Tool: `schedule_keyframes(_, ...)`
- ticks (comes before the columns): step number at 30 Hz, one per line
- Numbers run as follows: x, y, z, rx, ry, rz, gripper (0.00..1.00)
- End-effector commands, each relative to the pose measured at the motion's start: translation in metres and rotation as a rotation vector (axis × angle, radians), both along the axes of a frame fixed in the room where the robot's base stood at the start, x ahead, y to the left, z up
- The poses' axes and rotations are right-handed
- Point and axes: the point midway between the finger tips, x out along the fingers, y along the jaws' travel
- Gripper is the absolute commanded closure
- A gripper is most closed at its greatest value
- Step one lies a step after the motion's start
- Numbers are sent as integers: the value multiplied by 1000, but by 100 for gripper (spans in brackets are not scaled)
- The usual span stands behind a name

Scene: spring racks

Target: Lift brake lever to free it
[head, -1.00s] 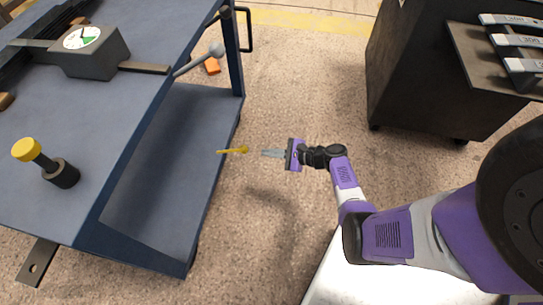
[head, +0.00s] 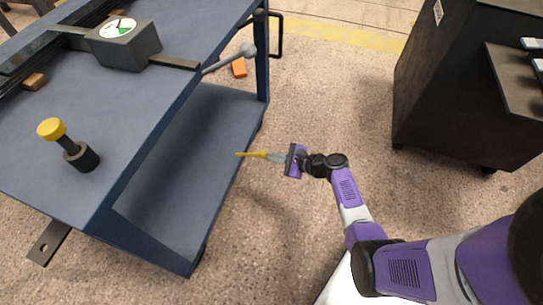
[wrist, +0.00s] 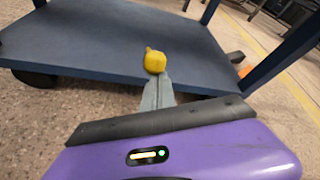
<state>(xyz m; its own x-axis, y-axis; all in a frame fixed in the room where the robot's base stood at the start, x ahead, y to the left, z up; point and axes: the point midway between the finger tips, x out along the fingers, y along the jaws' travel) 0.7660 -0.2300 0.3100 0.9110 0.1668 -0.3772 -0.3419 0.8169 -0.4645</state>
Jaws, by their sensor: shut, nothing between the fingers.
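A yellow lever (head: 249,154), apparently the brake lever, sticks out from the side of the blue cart (head: 97,215), near its lower shelf. Its rounded yellow knob (wrist: 154,62) shows in the wrist view just beyond my fingertips. My gripper (head: 270,156) is shut and empty, with its grey fingers pointing at the knob. In the head view the fingertips meet or overlap the knob. In the wrist view the fingers (wrist: 157,90) end right below it in the picture. I cannot tell whether they touch it or sit under it.
A yellow-capped plunger (head: 51,129) stands on the top. An orange block (head: 239,68) lies beyond. A dark cabinet (head: 450,90) stands right; the floor between is clear.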

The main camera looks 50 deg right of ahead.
Motion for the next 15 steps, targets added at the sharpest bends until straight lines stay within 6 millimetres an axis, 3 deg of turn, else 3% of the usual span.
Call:
schedule_keyframes(7, 0, 0, 2, 0, 0, 0, 100)
schedule_keyframes(15, 4, 5, 21, 0, -1, 0, 100)
